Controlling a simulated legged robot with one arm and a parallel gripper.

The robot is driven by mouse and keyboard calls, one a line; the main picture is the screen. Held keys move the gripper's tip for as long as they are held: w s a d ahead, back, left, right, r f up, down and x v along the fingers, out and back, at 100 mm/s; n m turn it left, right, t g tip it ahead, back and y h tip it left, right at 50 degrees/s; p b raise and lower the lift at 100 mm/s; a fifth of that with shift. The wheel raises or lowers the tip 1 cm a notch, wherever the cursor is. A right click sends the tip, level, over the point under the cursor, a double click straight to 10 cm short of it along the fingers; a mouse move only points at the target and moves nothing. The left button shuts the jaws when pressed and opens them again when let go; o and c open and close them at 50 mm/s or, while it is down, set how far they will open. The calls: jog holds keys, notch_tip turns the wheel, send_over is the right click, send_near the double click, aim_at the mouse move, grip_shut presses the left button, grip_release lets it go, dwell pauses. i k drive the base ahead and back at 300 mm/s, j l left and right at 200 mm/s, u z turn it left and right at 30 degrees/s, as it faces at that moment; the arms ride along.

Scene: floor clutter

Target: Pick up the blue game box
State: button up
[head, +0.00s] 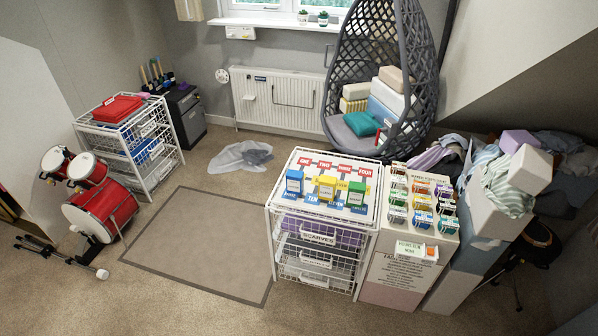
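The blue game box (294,183) is a small upright box with a pale label on its front. It stands at the left on the top of a white wire drawer unit (286,247), whose top has red and blue panels with white lettering. A yellow box (327,188) and a green box (356,194) stand in a row to its right, with small gaps between them. Nothing covers the front of the blue box. My gripper is not in view.
A bare rug (202,246) and open carpet lie left of the drawer unit. Red drums (102,209) stand at the left, and a crumpled clear bag (241,156) lies behind the rug. A box display (407,224) adjoins the unit's right side; a hanging chair (383,70) is behind.

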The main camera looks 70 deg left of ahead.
aim_at(294, 179)
jog(key=u, duration=2.6)
jog(key=z, duration=0.4)
jog(key=i+j+z, duration=0.15)
jog(key=z, duration=0.35)
jog(key=j+z, duration=0.45)
jog(key=i+j+z, duration=0.1)
jog(key=j+z, duration=0.25)
jog(key=z, duration=0.15)
jog(key=j+z, duration=0.3)
jog(key=z, duration=0.2)
jog(key=k+j, duration=0.1)
jog(key=j, duration=0.3)
jog(key=k+j+z, duration=0.15)
jog(key=j, duration=0.7)
jog(key=k+j+z, duration=0.15)
jog(key=j, duration=0.25)
jog(key=k+j, duration=0.2)
jog(key=j, duration=0.2)
jog(key=k+j+z, duration=0.1)
jog(key=j, duration=0.3)
jog(key=k+j+z, duration=0.1)
jog(key=j, duration=0.3)
jog(key=k+j, duration=0.25)
jog(key=j+z, duration=0.05)
jog(key=j, duration=0.05)
